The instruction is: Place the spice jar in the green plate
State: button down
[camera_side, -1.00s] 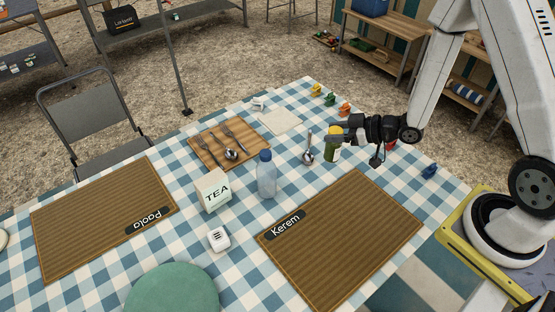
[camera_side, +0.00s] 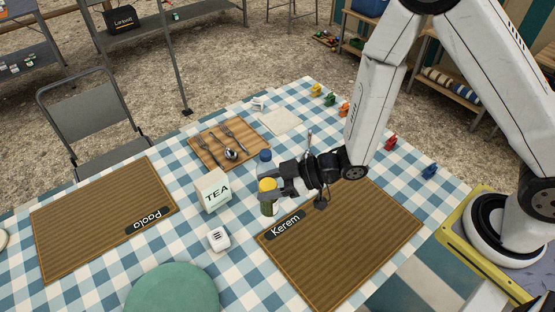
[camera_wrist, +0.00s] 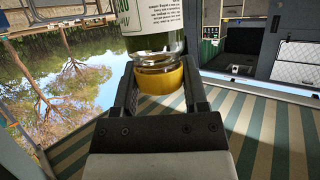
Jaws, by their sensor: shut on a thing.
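The spice jar (camera_side: 268,205) has a yellow lid and green contents. My gripper (camera_side: 272,190) is shut on it, near the lid, and holds it upright in front of the water bottle. In the wrist view the jar (camera_wrist: 153,45) shows with its white label and yellow lid between the two fingers of my gripper (camera_wrist: 160,85). The green plate (camera_side: 172,292) lies at the table's near edge, below and left of the jar, partly cut off by the picture's bottom edge. Its visible surface is empty.
A tea box (camera_side: 212,190) and a small white device (camera_side: 218,239) stand left of the jar. The bottle (camera_side: 265,160) is right behind it. Kerem's placemat (camera_side: 350,240) lies right, Paola's (camera_side: 90,225) left. A wooden board (camera_side: 215,160) with cutlery lies behind.

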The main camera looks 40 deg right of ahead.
jog(key=s+a+n+g+y, duration=0.2)
jog(key=s+a+n+g, duration=0.1)
jog(key=s+a, duration=0.9)
jog(key=a, duration=0.3)
jog(key=shift+r+g, duration=0.2)
jog(key=shift+g, duration=0.1)
jog(key=shift+w+a, duration=0.1)
jog(key=w+a+f, duration=0.9)
jog(key=shift+w+a+f, duration=0.15)
jog(key=shift+a+f, duration=0.05)
jog(key=shift+a, duration=0.15)
jog(key=shift+f, duration=0.1)
jog(key=shift+w+a+f, duration=0.15)
jog(key=shift+f, duration=1.55)
